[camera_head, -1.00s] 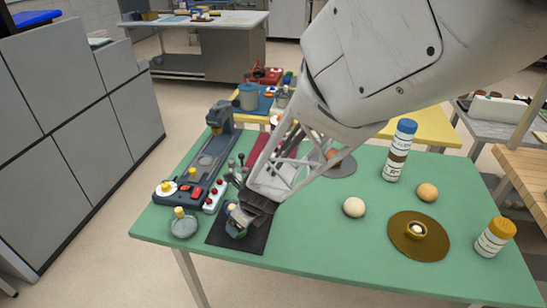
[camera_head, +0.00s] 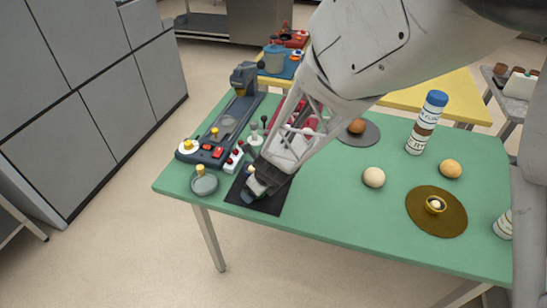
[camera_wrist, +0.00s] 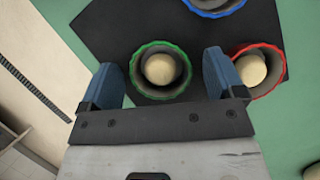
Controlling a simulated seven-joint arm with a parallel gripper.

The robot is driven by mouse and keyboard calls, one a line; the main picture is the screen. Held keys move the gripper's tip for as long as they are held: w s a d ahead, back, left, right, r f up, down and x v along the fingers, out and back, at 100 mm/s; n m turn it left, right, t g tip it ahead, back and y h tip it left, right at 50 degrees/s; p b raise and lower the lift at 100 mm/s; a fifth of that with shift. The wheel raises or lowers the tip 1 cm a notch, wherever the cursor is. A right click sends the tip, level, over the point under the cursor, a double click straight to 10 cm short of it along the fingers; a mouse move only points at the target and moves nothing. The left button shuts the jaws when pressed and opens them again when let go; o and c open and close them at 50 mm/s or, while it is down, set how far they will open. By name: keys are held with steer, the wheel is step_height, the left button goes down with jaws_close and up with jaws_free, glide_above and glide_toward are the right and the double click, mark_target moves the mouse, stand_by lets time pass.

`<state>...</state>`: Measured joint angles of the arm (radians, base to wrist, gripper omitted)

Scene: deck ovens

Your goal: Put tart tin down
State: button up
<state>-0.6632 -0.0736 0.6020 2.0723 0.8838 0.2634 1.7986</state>
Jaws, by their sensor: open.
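In the wrist view a tart tin with a green fluted rim (camera_wrist: 165,43) sits upright on the black mat (camera_wrist: 110,30). It holds a pale dough ball (camera_wrist: 160,69). My gripper (camera_wrist: 160,66) is open, with one blue-tipped finger on each side of this tin and gaps between. A red-rimmed tin with dough (camera_wrist: 278,78) is just beyond the right finger. Part of a blue-rimmed tin (camera_wrist: 215,10) shows at the top edge. In the head view my gripper (camera_head: 264,182) is low over the mat and largely hides the tins.
Left of the mat are a glass dish (camera_head: 204,184) and a dark machine with red buttons (camera_head: 218,150). To the right are a dough ball (camera_head: 374,177), a brown disc (camera_head: 450,222) bearing a yellow tin, and a blue-capped bottle (camera_head: 427,122). The green table's (camera_head: 330,215) front middle is clear.

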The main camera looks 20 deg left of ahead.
stand_by(0.4)
steer(key=c, duration=1.1)
steer(key=shift+r, duration=0.15)
steer(key=shift+r, duration=1.75)
steer(key=s+d, duration=0.3)
steer(key=s, duration=0.1)
steer(key=s+d+r, duration=0.1)
steer(key=s+d, duration=0.6)
steer(key=s, duration=0.1)
steer(key=shift+s+d+r, duration=0.1)
steer(key=shift+d+r, duration=0.05)
